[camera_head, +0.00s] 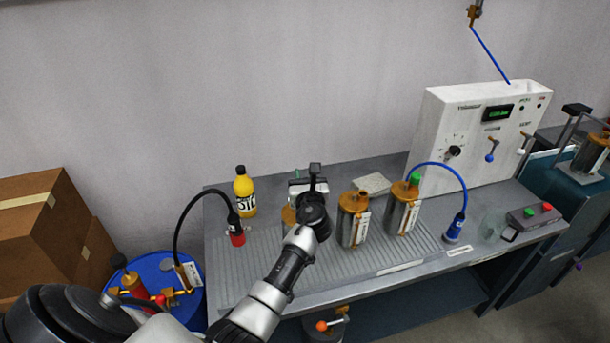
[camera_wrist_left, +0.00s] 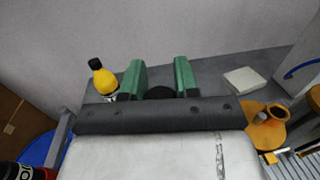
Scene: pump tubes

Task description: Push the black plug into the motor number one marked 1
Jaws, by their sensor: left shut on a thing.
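My left gripper (camera_head: 308,188) is over the back middle of the grey workbench, its arm hiding most of what is under it. In the left wrist view its two green fingers (camera_wrist_left: 160,76) stand apart with a dark rounded thing, apparently the black plug (camera_wrist_left: 160,92), between them; the gripper is shut on it. An orange-topped metal canister (camera_head: 288,216), perhaps a motor, is mostly hidden behind the left gripper. Two similar canisters stand to the right, a middle one (camera_head: 353,220) and one with a green cap (camera_head: 403,208). I cannot read which is marked 1. My right gripper is out of view.
A yellow oil bottle (camera_head: 244,192) and a black hose with a red end (camera_head: 237,232) stand left. A blue hose (camera_head: 455,228) arches from the green-capped canister to the bench. A white control box (camera_head: 480,135) stands behind right. A blue drum (camera_head: 150,272) is left of the bench.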

